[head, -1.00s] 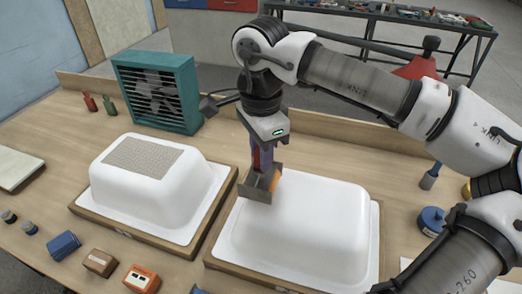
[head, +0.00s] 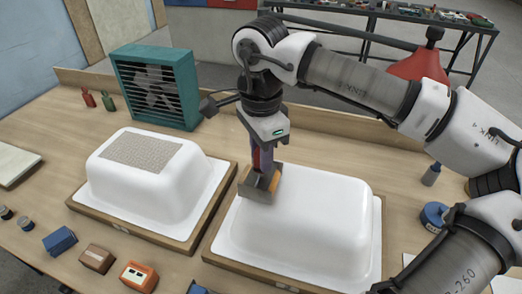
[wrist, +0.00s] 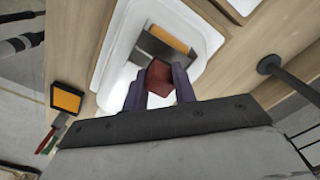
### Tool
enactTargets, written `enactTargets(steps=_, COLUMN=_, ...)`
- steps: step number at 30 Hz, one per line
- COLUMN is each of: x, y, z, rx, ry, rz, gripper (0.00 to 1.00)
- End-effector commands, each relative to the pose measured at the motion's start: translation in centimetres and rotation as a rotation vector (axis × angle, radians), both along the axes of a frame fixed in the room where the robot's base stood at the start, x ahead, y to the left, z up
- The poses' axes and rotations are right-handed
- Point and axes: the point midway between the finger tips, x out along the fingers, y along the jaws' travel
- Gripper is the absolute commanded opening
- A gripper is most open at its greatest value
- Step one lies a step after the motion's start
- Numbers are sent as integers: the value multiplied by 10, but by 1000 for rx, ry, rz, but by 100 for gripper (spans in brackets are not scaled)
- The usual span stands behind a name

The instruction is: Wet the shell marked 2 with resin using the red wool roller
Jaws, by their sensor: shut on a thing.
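My gripper (head: 264,150) is shut on a tool with a red handle (wrist: 160,80). The tool ends in a grey metal plate (head: 256,186) and an orange strip (head: 274,184); the strip also shows in the wrist view (wrist: 169,38). I cannot make out a wool sleeve on it. The tool is over the left end of the top of the right white shell (head: 320,205); I cannot tell if it touches. The left white shell (head: 187,190) has a grey woven patch (head: 143,155) on top. The marks on the boards are too small to read.
A teal fan (head: 155,88) stands behind the left shell, with red (head: 88,98) and green bottles (head: 107,101) beside it. Blue (head: 60,241), brown (head: 97,259) and orange boxes (head: 138,275) line the front left. A blue round thing (head: 434,215) is at the right.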

Motion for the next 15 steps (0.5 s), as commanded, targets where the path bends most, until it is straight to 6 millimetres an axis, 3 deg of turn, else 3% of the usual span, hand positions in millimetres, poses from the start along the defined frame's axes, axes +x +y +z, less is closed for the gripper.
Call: enactTargets(steps=15, x=0, y=0, z=-7, rx=0, ry=0, rz=0, gripper=9)
